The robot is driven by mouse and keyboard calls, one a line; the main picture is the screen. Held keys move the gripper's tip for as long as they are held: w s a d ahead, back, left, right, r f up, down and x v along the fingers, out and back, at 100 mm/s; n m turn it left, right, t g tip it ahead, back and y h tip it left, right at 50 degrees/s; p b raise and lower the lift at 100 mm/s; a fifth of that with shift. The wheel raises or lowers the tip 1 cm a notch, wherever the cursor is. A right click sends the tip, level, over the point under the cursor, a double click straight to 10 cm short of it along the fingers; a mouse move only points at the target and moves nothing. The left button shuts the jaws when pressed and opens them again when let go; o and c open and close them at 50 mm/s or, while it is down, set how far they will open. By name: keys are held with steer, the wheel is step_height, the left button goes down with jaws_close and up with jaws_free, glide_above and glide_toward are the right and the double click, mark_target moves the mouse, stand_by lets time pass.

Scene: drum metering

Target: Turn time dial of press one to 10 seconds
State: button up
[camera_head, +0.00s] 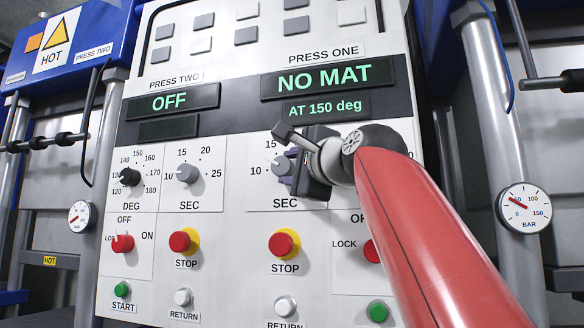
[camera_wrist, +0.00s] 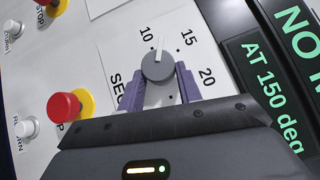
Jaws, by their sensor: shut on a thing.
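The SEC time dial of press one is a grey round knob with a white pointer, seen in the wrist view (camera_wrist: 157,66) and partly in the head view (camera_head: 280,165). In the wrist view its pointer lies between the 10 and 15 marks, nearer 10. My gripper (camera_wrist: 159,76) is shut on the dial, with one purple finger on each side of it. In the head view my gripper (camera_head: 291,168) and arm hide part of the dial's scale. The press one display (camera_head: 328,78) reads NO MAT, with AT 150 deg below it.
A red STOP button (camera_head: 284,243) sits below the dial, with a white RETURN button (camera_head: 285,306) lower down. Press two's DEG dial (camera_head: 130,177) and SEC dial (camera_head: 187,173) are to the left. A red LOCK switch (camera_head: 371,251) is partly behind my arm.

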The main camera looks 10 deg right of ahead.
steer(key=o, duration=1)
steer(key=b+v, duration=0.2)
steer(key=v, duration=0.5)
steer(key=shift+s+d+f+b, duration=0.1)
steer(key=shift+s+b, duration=0.2)
steer(key=shift+s, duration=0.1)
